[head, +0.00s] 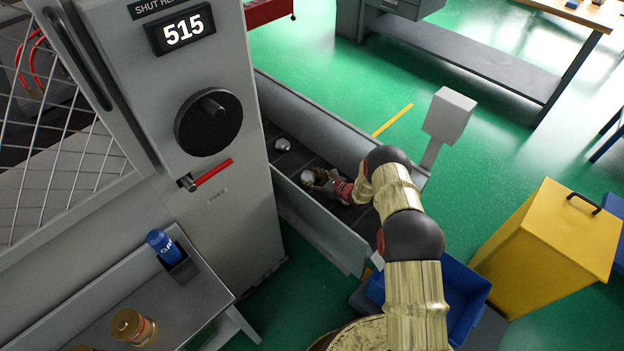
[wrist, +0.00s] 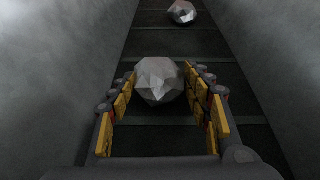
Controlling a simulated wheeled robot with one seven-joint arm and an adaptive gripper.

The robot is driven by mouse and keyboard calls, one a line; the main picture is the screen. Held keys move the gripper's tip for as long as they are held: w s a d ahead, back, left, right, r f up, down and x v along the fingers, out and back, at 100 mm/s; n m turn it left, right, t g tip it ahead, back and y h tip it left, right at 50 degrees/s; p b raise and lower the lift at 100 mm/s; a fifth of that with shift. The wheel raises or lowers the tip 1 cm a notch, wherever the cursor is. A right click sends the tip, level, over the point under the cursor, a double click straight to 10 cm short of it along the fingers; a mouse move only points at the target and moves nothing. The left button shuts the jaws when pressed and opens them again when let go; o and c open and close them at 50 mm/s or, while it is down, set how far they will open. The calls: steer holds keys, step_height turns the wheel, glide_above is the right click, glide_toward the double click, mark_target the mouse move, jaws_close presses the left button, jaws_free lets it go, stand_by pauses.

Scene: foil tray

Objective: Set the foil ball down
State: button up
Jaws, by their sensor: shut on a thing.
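A crumpled silver foil ball (wrist: 159,81) sits between the yellow-padded fingers of my gripper (wrist: 160,88) in the wrist view. The fingers are shut on it from both sides. In the head view the same ball (head: 307,178) shows at the tip of my gripper (head: 316,179), low inside a long grey trough (head: 318,227). The ball is at or close above the dark slatted floor of the trough; I cannot tell whether it touches. A second foil ball (wrist: 182,12) lies farther along the floor, apart from my gripper; it also shows in the head view (head: 283,145).
High grey walls flank my gripper on both sides. A grey cabinet (head: 230,215) with a 515 display stands at the trough's left end. A grey post box (head: 449,115), a blue bin (head: 462,300) and a yellow bin (head: 545,240) stand to the right.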

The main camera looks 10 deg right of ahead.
steer(key=o, duration=1.2)
steer(key=shift+f, duration=0.15)
steer(key=shift+c, duration=0.2)
